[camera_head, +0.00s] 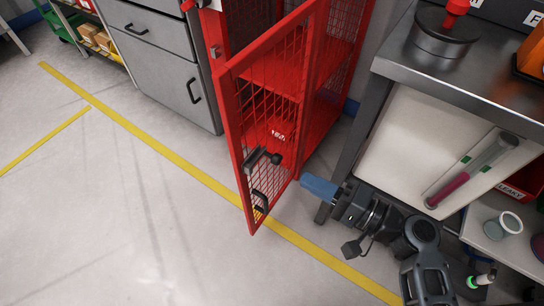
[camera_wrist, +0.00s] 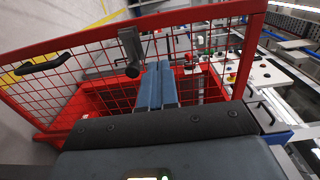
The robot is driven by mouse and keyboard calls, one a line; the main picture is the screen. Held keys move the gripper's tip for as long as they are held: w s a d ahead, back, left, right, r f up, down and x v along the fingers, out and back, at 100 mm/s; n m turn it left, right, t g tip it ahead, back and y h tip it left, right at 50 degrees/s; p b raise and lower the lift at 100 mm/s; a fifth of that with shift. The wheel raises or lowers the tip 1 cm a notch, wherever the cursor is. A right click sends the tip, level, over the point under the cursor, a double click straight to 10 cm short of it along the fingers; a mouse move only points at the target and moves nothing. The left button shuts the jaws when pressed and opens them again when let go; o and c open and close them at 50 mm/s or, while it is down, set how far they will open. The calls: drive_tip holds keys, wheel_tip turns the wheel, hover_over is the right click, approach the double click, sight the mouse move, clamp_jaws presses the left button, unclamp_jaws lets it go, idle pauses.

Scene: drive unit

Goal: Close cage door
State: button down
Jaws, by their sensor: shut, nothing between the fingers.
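The red cage (camera_head: 328,115) stands upright with shelves inside. Its red mesh door (camera_head: 232,130) is open, swung out over the floor toward the camera. A dark latch handle (camera_head: 262,157) and a black pull (camera_head: 260,202) are on the door. The door also fills much of the wrist view (camera_wrist: 215,14), with the latch (camera_wrist: 130,50) in the middle and the pull (camera_wrist: 42,66) at left. My gripper (camera_head: 306,183) is shut and empty, its blue fingers pointing left at the door, low and right of it. In the wrist view the fingertips (camera_wrist: 159,66) overlap the mesh; I cannot tell whether they touch it.
A metal workbench (camera_head: 450,85) with a dark round container (camera_head: 440,35) stands at right, close to my arm. Grey drawers (camera_head: 165,75) stand left of the cage. The floor left of the door is clear, crossed by a yellow line (camera_head: 140,127).

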sight(245, 146)
drive_tip(key=x, duration=1.2)
drive_tip(key=shift+w+a+r, duration=0.2)
drive_tip(key=shift+w+a, duration=0.45)
drive_tip(key=shift+a, duration=0.1)
drive_tip(key=shift+a, duration=0.1)
